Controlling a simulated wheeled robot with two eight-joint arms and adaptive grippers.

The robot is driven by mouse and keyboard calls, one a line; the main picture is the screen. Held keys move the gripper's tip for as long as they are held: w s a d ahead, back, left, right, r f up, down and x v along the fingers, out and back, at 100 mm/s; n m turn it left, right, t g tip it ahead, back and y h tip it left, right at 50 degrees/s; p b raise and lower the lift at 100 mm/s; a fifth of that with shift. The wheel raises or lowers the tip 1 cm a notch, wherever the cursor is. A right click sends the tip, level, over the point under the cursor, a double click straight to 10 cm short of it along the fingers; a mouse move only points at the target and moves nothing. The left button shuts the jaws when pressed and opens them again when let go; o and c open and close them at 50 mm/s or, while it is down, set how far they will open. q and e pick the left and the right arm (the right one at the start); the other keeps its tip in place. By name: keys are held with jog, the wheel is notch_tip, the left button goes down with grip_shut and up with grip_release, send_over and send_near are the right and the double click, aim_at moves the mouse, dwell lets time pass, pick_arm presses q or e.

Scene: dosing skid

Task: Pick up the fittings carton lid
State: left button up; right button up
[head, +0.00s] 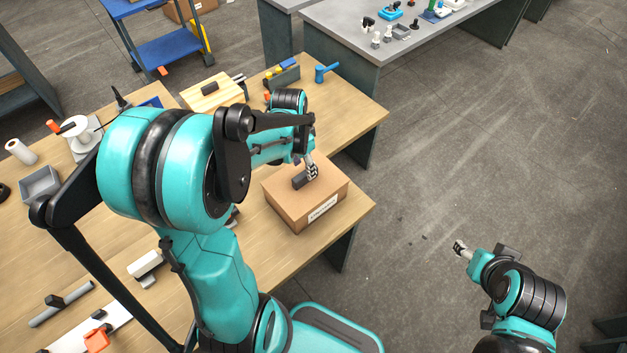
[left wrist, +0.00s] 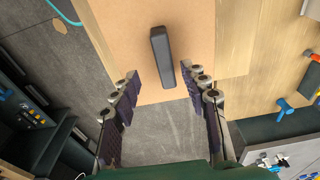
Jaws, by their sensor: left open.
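The fittings carton (head: 322,212) is a brown box with a white label, standing at the right edge of the wooden table. Its lid (head: 283,190) is on top and carries a dark bar handle (head: 299,181). My left gripper (head: 312,172) is just above the lid, close to the handle. In the left wrist view the lid (left wrist: 115,30) lies beyond the open, empty fingers (left wrist: 161,80), with the handle (left wrist: 162,58) roughly between their tips. Whether they touch the lid is unclear. My right gripper (head: 460,247) is over the floor, far from the carton; its opening is too small to judge.
The wooden table (head: 255,268) also bears a light wooden block (head: 212,93), a blue tool (head: 326,72), a white spool (head: 80,130) and a grey tray (head: 40,184). A grey bench (head: 345,28) with small parts stands behind. Open floor lies to the right.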

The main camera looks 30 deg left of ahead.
aim_at(305, 173)
pick_arm(q)
jog(key=f, duration=0.2)
jog(key=w+f+b, duration=0.1)
jog(key=f, duration=0.2)
jog(key=shift+a, duration=0.1)
jog(key=shift+w+f+b, duration=0.1)
jog(key=shift+f+b, duration=0.2)
jog(key=shift+f, duration=0.15)
jog(key=shift+f+b, duration=0.25)
jog(key=shift+b, duration=0.05)
grip_shut()
